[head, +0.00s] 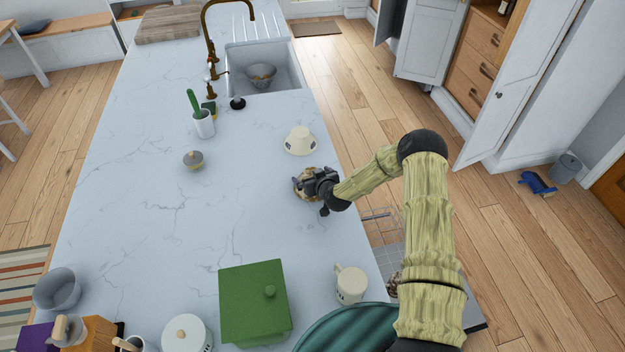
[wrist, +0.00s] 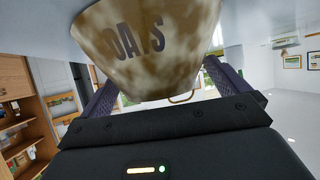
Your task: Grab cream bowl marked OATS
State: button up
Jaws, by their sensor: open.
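The cream bowl marked OATS (wrist: 150,40) fills the top middle of the wrist view, its lettering facing the camera and its surface mottled brown. In the head view, part of a mottled bowl (head: 299,186) shows at the counter's right side, mostly hidden by my gripper (head: 311,183). My gripper is open, and in the wrist view its two fingers (wrist: 160,82) are on either side of the bowl's narrower end. I cannot tell whether they touch it.
A green box (head: 254,303) and cream mug (head: 351,285) stand nearer. The counter middle is clear; its right edge is close.

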jog(key=c, duration=0.9)
jog(key=shift+c, duration=0.2)
jog(key=shift+r, duration=0.1)
jog(key=shift+r, duration=0.25)
jog(key=c, duration=0.5)
jog(key=shift+w+r+b, duration=0.1)
jog(key=shift+r+b, duration=0.25)
jog(key=shift+c, duration=0.9)
jog(key=shift+r+b, duration=1.7)
jog(key=shift+r, duration=2.65)
